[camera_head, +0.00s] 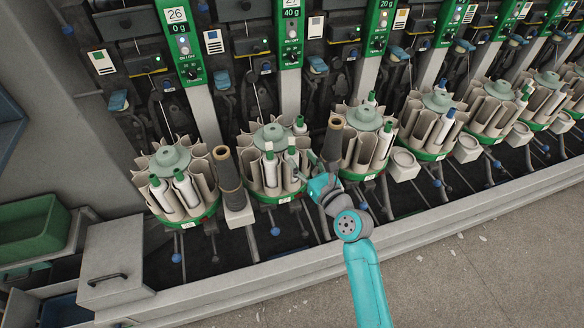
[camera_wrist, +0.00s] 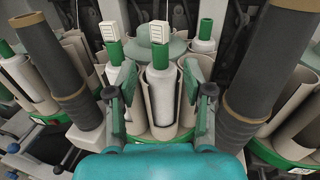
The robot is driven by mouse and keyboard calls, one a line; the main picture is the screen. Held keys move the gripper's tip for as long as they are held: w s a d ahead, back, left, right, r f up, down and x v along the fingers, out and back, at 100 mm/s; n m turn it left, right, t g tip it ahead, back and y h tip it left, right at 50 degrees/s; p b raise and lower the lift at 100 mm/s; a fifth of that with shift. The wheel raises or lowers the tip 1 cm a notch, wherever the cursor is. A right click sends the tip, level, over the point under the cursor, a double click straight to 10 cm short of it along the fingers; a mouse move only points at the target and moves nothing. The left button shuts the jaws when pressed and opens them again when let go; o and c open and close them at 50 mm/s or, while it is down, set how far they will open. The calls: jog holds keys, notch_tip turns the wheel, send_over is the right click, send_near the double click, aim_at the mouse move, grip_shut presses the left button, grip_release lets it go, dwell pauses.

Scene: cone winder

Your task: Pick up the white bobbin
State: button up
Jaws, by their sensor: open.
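A white bobbin (camera_wrist: 162,95) with a green top stands upright in a pocket of the round magazine (camera_head: 280,198). In the wrist view it is centred between the fingers of my gripper (camera_wrist: 160,82). The gripper is open, with one finger on each side of the bobbin; I cannot tell whether either touches it. A white ribbed block (camera_wrist: 160,32) shows at the bobbin's green top. In the head view my gripper (camera_head: 303,162) is at the right front of this magazine and partly hides its bobbins. Another green-topped bobbin (camera_wrist: 205,38) stands behind to the right.
Dark tall tubes, one to the left (camera_head: 227,168) and one to the right (camera_head: 333,140), stand close beside this magazine. Neighbouring magazines (camera_head: 185,222) line the machine. A grey box (camera_head: 115,262) and green bin (camera_head: 33,228) are at left.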

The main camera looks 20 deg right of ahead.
aim_at(294, 151)
jog(key=shift+f+x, duration=0.15)
jog(key=shift+x, duration=1.45)
jog(key=shift+f+x, duration=0.1)
jog(key=shift+x, duration=1.45)
grip_shut()
